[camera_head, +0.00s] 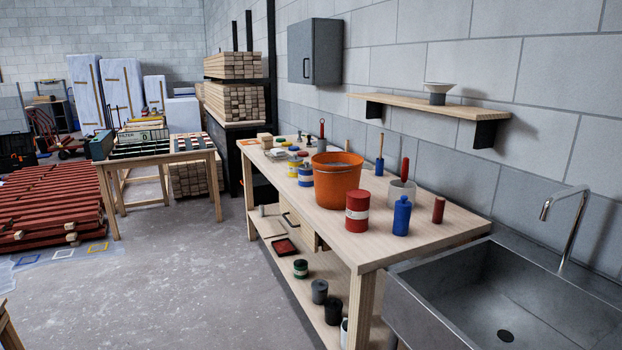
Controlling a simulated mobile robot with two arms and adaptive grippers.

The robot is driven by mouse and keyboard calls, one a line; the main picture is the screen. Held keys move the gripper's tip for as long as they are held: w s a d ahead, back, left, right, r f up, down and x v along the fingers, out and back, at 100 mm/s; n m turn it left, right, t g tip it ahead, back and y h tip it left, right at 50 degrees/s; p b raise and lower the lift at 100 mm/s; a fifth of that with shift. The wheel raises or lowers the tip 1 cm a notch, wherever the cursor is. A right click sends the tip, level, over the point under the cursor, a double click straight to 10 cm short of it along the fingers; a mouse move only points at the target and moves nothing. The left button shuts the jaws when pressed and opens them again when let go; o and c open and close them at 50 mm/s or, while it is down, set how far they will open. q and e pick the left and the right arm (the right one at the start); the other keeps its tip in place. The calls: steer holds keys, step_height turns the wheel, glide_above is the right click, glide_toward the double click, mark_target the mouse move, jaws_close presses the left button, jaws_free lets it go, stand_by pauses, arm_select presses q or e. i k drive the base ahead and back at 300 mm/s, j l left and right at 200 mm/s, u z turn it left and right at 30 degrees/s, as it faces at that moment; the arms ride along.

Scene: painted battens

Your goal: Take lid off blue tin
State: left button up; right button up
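A small blue tin (305,175) with a pale band stands on the wooden workbench (440,225), just left of an orange bucket (337,180). Its top looks covered, but it is too small to tell how the lid sits. Neither of my grippers is in view.
A red tin (357,211), a blue bottle (402,215), a pale container (401,192) and a red cylinder (438,210) stand on the bench's near half. A yellow-banded tin (293,163) is close behind the blue tin. A metal sink (510,300) adjoins right.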

mark_target(306, 166)
steer(key=i+j+z, duration=0.25)
steer(key=i+j, duration=0.65)
steer(key=i+j+z, duration=0.25)
steer(key=i+j, duration=0.3)
steer(key=i+j+z, duration=0.25)
steer(key=i+j, duration=0.4)
steer(key=i, duration=0.05)
